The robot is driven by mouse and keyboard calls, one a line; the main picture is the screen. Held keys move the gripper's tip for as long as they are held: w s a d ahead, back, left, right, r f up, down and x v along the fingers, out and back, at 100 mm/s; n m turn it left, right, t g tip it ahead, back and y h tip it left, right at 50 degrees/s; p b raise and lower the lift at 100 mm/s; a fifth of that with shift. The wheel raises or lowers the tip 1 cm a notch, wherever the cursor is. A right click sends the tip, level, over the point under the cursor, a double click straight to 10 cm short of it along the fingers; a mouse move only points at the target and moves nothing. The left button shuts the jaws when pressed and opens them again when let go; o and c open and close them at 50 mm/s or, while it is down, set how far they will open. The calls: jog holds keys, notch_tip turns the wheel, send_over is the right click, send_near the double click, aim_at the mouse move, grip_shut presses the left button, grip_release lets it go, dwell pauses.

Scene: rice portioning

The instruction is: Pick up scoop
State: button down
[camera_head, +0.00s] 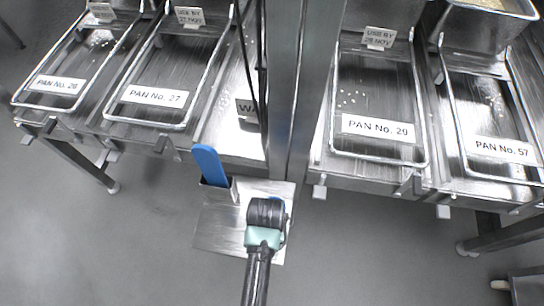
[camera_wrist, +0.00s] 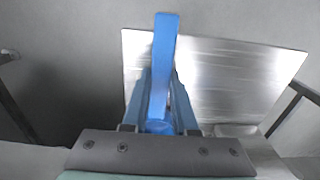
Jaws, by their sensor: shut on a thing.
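The scoop's metal end is hidden.
Metal counters with wire frames hold labels such as PAN No. 27 (camera_head: 155,96) and PAN No. 29 (camera_head: 378,129). A vertical metal post (camera_head: 288,90) rises behind the plate. A metal bin (camera_head: 485,25) is at the upper right. The grey floor (camera_head: 120,240) at left is clear.

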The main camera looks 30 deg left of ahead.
notch_tip(320, 180, up, 16)
jog(key=p, duration=0.9)
